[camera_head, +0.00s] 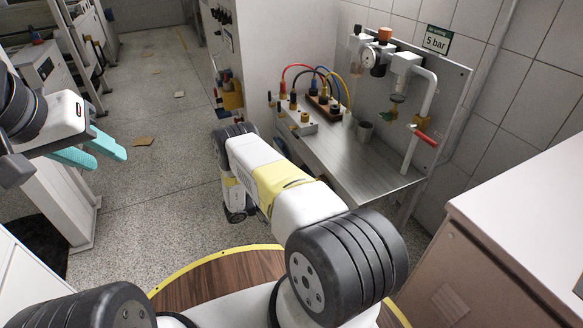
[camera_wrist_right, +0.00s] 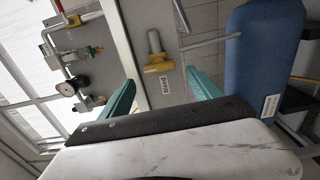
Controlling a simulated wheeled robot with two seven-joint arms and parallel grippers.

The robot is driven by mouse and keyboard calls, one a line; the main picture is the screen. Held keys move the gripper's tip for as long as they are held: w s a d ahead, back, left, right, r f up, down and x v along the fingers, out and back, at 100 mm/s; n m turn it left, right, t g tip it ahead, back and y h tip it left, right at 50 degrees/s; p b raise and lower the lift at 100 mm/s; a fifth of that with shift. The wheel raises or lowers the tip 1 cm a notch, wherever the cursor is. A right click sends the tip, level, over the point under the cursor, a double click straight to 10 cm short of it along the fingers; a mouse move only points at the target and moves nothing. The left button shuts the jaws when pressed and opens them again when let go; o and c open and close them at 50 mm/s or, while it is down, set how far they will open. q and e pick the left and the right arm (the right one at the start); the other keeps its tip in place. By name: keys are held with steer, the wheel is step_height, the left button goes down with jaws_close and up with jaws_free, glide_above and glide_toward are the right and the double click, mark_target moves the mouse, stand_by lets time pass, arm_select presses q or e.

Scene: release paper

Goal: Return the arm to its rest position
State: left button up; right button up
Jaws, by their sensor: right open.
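My right arm (camera_head: 262,178) reaches forward from the lower right in the head view, with its far end bent down over the floor, left of the metal bench. Its gripper is hidden in that view. In the right wrist view my right gripper (camera_wrist_right: 160,82) has its two teal fingers well apart, with nothing between them. My left gripper (camera_head: 107,158) is at the left of the head view. Its teal fingers are apart and empty, above the floor.
The metal bench (camera_head: 372,170) holds a panel with a gauge (camera_head: 370,56), pipes and a red-handled valve (camera_head: 426,139). A brown cabinet (camera_head: 490,262) stands at lower right. White machines (camera_head: 38,68) line the left.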

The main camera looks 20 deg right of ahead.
steer(key=shift+s+a, duration=0.1)
steer(key=shift+a, duration=1.3)
